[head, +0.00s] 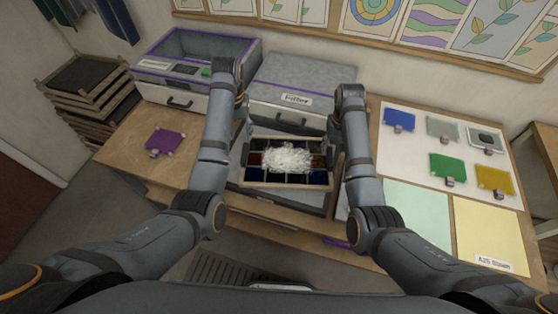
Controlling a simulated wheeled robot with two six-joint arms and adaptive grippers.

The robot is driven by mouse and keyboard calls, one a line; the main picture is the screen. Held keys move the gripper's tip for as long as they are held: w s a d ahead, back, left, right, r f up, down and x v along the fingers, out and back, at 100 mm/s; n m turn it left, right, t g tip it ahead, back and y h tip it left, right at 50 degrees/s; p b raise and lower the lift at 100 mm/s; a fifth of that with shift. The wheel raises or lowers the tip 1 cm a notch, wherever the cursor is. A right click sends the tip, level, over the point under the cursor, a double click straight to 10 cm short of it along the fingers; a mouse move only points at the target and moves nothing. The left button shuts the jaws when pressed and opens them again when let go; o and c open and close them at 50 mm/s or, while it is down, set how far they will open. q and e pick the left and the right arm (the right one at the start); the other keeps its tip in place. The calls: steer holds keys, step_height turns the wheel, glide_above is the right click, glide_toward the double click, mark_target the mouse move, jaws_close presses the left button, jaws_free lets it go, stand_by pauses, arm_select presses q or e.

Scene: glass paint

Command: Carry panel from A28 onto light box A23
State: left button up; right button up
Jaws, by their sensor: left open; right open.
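A wooden-framed panel (317,179) with dark blue and reddish-brown panes lies flat in the middle, on a grey surface between my arms. A clump of white fluffy material (287,158) covers much of its centre. My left gripper (242,146) is open at the panel's left side, largely hidden by my arm. My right gripper (334,148) is open at its right side, also mostly hidden. I cannot tell whether either touches the frame. I can read neither A28 nor A23 on any label.
A purple-trimmed machine (190,50) and a grey lidded box (318,72) stand behind. A purple tile (165,141) lies left. Coloured tiles lie on a white board (410,150) at right, above pale green (415,205) and yellow (487,230) sheets. Wooden trays (85,85) are stacked far left.

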step_height(320, 180, up, 7)
steer(key=shift+f, duration=0.15)
stand_by(0.5)
